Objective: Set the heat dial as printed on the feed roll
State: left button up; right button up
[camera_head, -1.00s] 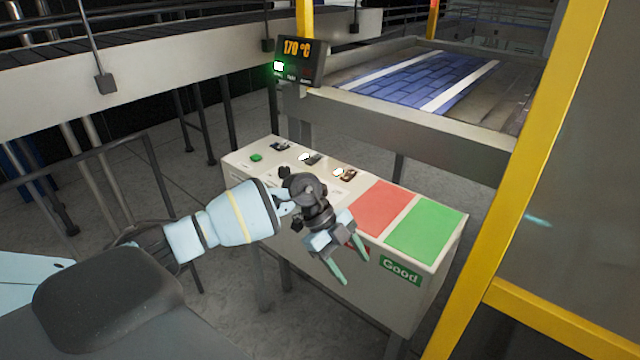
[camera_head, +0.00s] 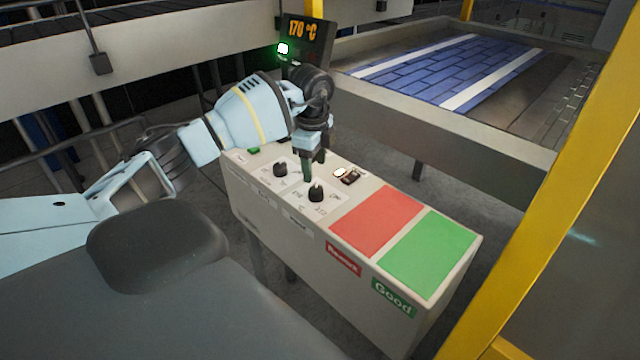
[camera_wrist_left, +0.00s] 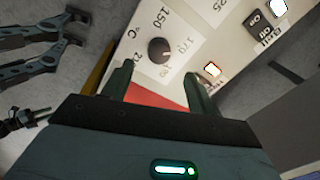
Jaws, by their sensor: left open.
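The heat dial is a round black knob (camera_head: 316,194) on the white control box; in the left wrist view the knob (camera_wrist_left: 158,51) sits among the printed marks 150, 170 and °C. A second black knob (camera_head: 280,169) is farther back on the same panel. My left gripper (camera_head: 312,167) points down over the panel, just behind the heat dial. In the left wrist view its open fingers (camera_wrist_left: 158,76) lie either side of the dial's line, with nothing between them. The display (camera_head: 304,31) reads 170 °C. I cannot make out the feed roll or its print. My right gripper is out of view.
A lit switch (camera_head: 347,175) sits right of the dials. Red (camera_head: 376,220) and green (camera_head: 430,253) pads fill the box's right end. A yellow post (camera_head: 545,190) stands at right. Blue brick-patterned sheet (camera_head: 450,72) lies in the machine behind.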

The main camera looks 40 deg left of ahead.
aim_at(315, 190)
pick_arm(q)
jog(key=shift+s+f, duration=0.2)
jog(key=shift+f, duration=0.15)
jog(key=f, duration=0.6)
jog(key=shift+w, duration=0.25)
jog(key=shift+w+f, duration=0.1)
jog(key=shift+f, duration=0.4)
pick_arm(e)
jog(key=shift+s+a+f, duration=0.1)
pick_arm(q)
jog(key=c, duration=1)
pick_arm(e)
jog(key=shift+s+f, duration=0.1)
